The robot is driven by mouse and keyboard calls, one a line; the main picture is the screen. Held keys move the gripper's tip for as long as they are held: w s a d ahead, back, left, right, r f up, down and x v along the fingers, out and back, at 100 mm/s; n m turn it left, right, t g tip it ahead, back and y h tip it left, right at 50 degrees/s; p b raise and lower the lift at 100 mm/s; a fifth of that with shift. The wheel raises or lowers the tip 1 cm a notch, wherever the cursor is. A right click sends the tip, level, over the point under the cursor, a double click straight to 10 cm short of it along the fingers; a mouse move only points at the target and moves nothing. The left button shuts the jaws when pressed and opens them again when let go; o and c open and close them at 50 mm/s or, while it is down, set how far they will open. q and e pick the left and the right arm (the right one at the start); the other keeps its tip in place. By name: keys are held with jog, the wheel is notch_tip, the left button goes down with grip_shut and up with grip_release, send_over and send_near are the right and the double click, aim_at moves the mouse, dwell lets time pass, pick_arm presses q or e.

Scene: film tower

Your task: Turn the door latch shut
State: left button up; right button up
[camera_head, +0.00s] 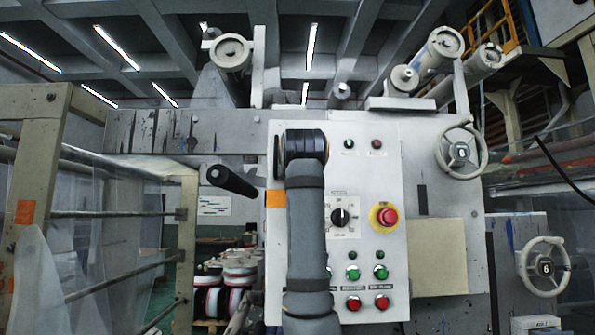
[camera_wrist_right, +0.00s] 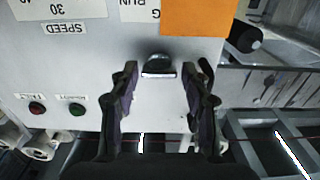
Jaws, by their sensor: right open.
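The door latch (camera_wrist_right: 158,66) is a small dark and silvery turn piece on the pale panel door, near the orange label (camera_wrist_right: 198,16). In the right wrist view, which is upside down, it lies between the fingers of my right gripper (camera_wrist_right: 159,100), nearer the fingertips' far side. The fingers are spread apart with clear gaps on both sides, and I see no contact. In the head view my right arm covers the gripper and most of the latch area. My left gripper is in no view.
The control panel (camera_head: 366,170) has a red emergency button (camera_head: 388,216), a rotary knob (camera_head: 341,216) and several push buttons. A black handle (camera_head: 232,182) juts out left of the panel. Handwheels (camera_head: 460,152) stand on the right. Rails and film sheets fill the left.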

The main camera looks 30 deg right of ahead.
jog(key=shift+c, duration=1.2)
jog(key=c, duration=0.6)
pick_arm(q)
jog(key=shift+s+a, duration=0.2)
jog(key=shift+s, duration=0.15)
pick_arm(e)
jog(key=shift+c, duration=0.2)
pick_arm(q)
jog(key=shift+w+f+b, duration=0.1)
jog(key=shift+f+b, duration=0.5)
pick_arm(e)
jog(key=shift+n, duration=8.9)
